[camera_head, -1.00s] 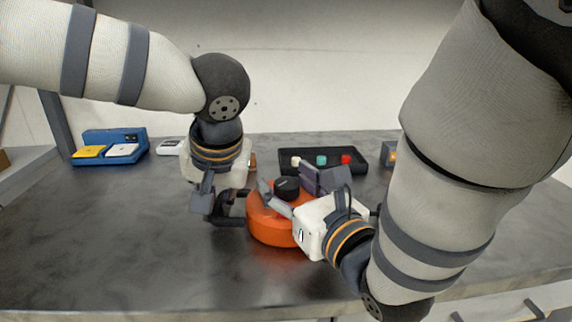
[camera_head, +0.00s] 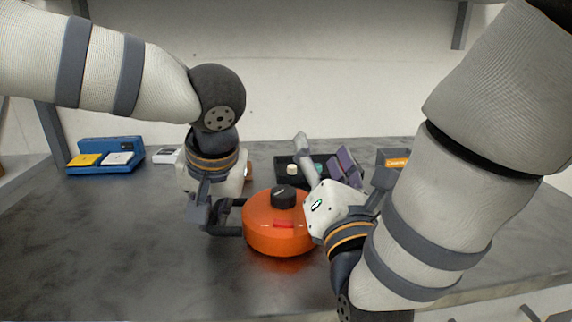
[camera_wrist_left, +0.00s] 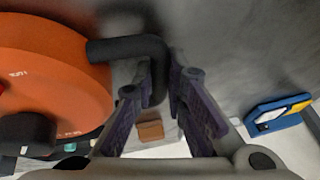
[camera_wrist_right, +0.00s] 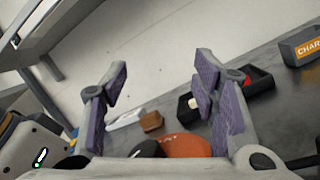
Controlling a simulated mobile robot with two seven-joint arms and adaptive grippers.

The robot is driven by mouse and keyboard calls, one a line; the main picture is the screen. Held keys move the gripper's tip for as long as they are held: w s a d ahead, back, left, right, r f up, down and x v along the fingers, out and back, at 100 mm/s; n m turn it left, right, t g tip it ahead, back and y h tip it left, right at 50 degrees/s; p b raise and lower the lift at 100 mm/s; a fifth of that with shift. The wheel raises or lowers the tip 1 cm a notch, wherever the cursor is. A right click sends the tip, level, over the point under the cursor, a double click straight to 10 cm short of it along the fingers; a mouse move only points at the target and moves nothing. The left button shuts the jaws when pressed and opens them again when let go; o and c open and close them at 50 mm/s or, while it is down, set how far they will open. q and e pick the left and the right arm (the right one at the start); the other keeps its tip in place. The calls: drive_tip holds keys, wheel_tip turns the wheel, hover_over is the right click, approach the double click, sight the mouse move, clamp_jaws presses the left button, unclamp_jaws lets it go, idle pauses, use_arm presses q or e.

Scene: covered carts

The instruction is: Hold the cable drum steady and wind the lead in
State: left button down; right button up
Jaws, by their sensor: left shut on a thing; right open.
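My left gripper (camera_head: 222,216) is shut on this handle; the left wrist view shows the handle between the fingers. My right gripper (camera_head: 325,158) is open and empty, above and right of the drum, clear of the knob. The drum and knob (camera_wrist_right: 147,149) show low in the right wrist view. I cannot make out the lead.
A blue holder (camera_head: 125,146) with a yellow and a white piece stands at the back left, a white device (camera_head: 166,156) beside it. A black tray (camera_head: 285,172) with small coloured pieces and a grey charger box (camera_head: 392,157) stand behind the drum. The front-left worktop is clear.

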drive_tip(key=w+d+r+m+g+h, duration=0.15)
drive_tip(key=w+d+m+h, duration=0.3)
drive_tip(key=m+h, duration=0.65)
drive_tip(key=n+g+y, duration=1.3)
drive_tip(key=n+g, duration=0.7)
drive_tip(key=n, duration=1.4)
approach(283, 189)
drive_tip(key=shift+t, duration=0.25)
drive_tip(key=x, duration=0.8)
drive_tip(key=shift+s+a+f, duration=0.15)
drive_tip(key=shift+s+f, duration=0.1)
drive_tip(key=shift+f, duration=0.05)
drive_tip(key=shift+c, duration=0.3)
